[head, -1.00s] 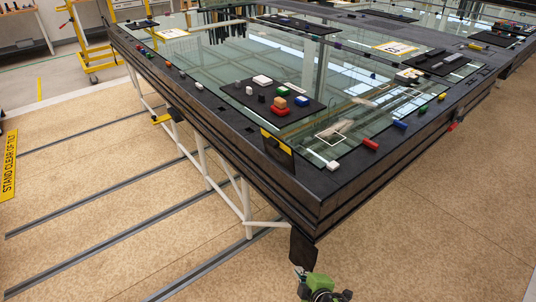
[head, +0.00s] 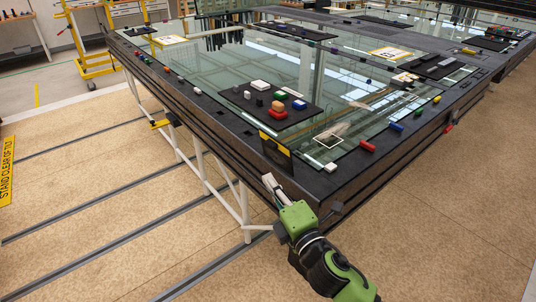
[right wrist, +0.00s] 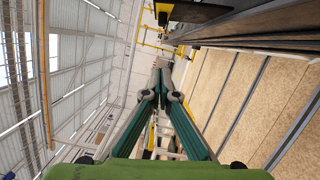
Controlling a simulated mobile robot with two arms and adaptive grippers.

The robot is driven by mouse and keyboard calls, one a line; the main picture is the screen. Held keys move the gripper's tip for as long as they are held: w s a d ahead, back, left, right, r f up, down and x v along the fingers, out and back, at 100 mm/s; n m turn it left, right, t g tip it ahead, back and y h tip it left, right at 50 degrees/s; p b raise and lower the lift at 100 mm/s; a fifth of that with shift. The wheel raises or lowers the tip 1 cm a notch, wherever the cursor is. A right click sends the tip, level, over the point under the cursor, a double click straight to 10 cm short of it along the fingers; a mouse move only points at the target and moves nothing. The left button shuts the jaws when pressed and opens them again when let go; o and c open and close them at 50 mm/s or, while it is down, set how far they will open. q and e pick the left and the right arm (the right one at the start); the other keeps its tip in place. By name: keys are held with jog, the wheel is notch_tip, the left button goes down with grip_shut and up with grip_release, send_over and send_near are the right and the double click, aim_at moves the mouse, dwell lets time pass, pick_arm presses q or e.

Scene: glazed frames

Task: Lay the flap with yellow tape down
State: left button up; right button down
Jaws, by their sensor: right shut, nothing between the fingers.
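The flap (head: 277,153) is a small dark panel with a band of yellow tape, at the near edge of the large glass-topped table. It appears to stand up from the edge rather than lie flat. My right gripper (head: 268,180) is shut and empty. In the head view its fingertips are just below and left of the flap, outside the table's side; I see no clear contact. In the right wrist view the closed fingertips (right wrist: 163,64) point toward the background, with the table's dark side at upper right. My left gripper is not in view.
The table (head: 330,183) has a dark frame around glass. A black mat (head: 243,106) near the flap holds several small coloured blocks. A red cylinder (head: 367,146) and a white block (head: 331,167) lie near the corner. Another black-and-yellow fitting (head: 160,124) is farther along the side.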

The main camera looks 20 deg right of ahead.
aim_at(274, 154)
jog(key=w+d+r+p, duration=0.1)
jog(key=w+d+p, duration=0.1)
jog(key=w, duration=0.8)
jog(key=shift+d+p, duration=0.4)
jog(key=shift+p, duration=0.2)
jog(key=shift+w+r, duration=0.1)
